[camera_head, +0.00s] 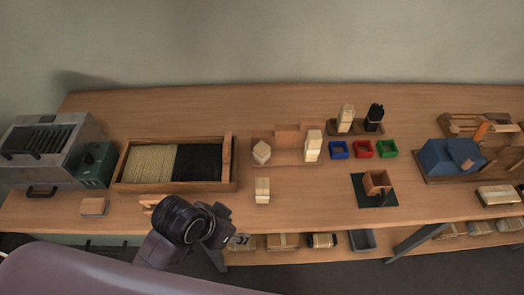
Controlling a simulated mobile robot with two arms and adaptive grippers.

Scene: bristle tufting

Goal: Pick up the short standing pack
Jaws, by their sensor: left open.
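A short pale pack (262,190) stands upright on the bare table top, in front of a wooden tray. A pale faceted pack (262,153) and a taller pale pack (313,146) stand at that tray (287,157). My left gripper (217,228) is at the front edge of the table, to the left of and nearer than the short pack. It is open and apart from the pack. Its fingertips are small and dark, and I see nothing held between them. My right gripper is not in view.
A wooden box (234,178) of pale and black bristles lies left of the packs. Blue (338,156), red and green (387,155) bins and a dark mat (361,199) lie to the right. A grey machine (75,130) stands far left. The table around the short pack is clear.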

